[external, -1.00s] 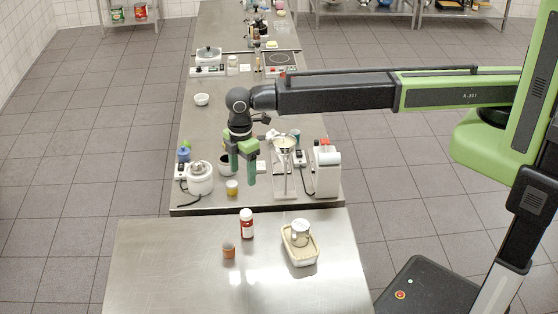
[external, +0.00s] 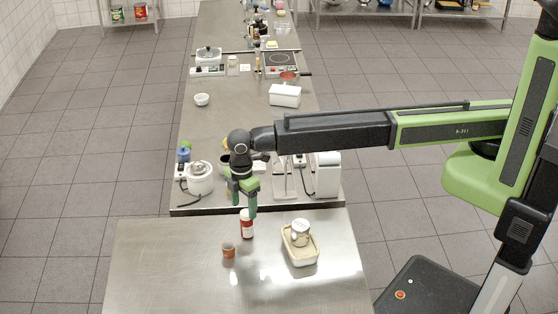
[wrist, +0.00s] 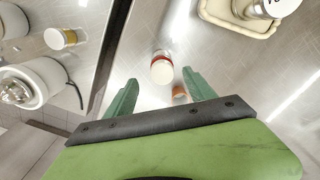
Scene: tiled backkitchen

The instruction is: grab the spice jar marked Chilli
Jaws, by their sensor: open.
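A red jar with a white lid (external: 246,226) stands upright on the near steel table; its label is too small to read. In the wrist view the same jar (wrist: 162,69) shows its white lid and red side, between and just beyond the fingertips. My gripper (external: 242,207) is open, pointing down above and close to the jar, its green fingers overlapping the lid in the external view. In the wrist view my gripper (wrist: 160,77) has nothing between its fingers that it grips.
A small brown-orange cup (external: 228,251) stands near the jar. To the right is a cream tray (external: 302,262) holding a metal-lidded jar (external: 301,232). The far counter (external: 235,120) behind carries a white pot (external: 199,180) and other kitchen items. The near table's front is clear.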

